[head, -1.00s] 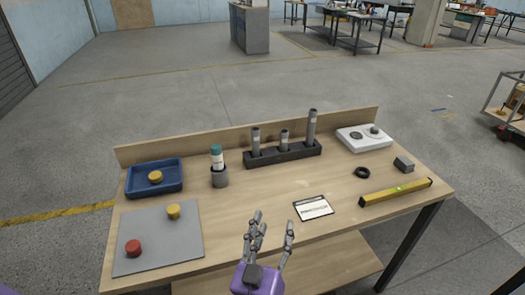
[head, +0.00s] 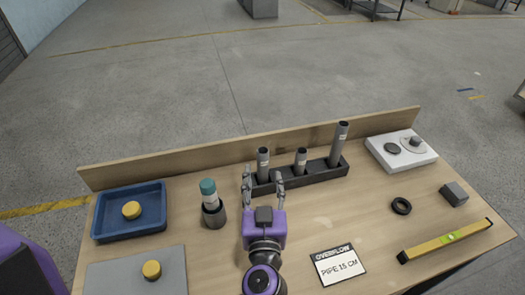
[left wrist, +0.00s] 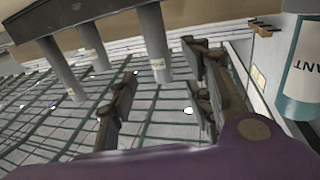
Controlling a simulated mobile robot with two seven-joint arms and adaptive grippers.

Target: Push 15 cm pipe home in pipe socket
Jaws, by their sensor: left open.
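Three grey pipes of different heights stand upright in a dark rack (head: 318,173) at the back of the bench: a left pipe (head: 263,158), a short middle pipe (head: 300,160) and a tall right pipe (head: 339,145). Their labels are too small to read. My left gripper (head: 263,178) is open at the rack's left end, its fingers just in front of and around the left pipe's line. In the left wrist view, a pipe (left wrist: 154,45) shows between the open fingers (left wrist: 160,68); contact cannot be told. A white fixture (head: 401,150) with round grey fittings sits back right; which part is the socket is unclear.
A teal-capped bottle (head: 208,189) stands in a grey cup (head: 214,213) left of my gripper. A blue tray (head: 103,226), a card reading "OVERFLOW PIPE 15 CM" (head: 338,265), a black ring (head: 401,206), a grey block (head: 454,194) and a yellow level (head: 445,241) lie around.

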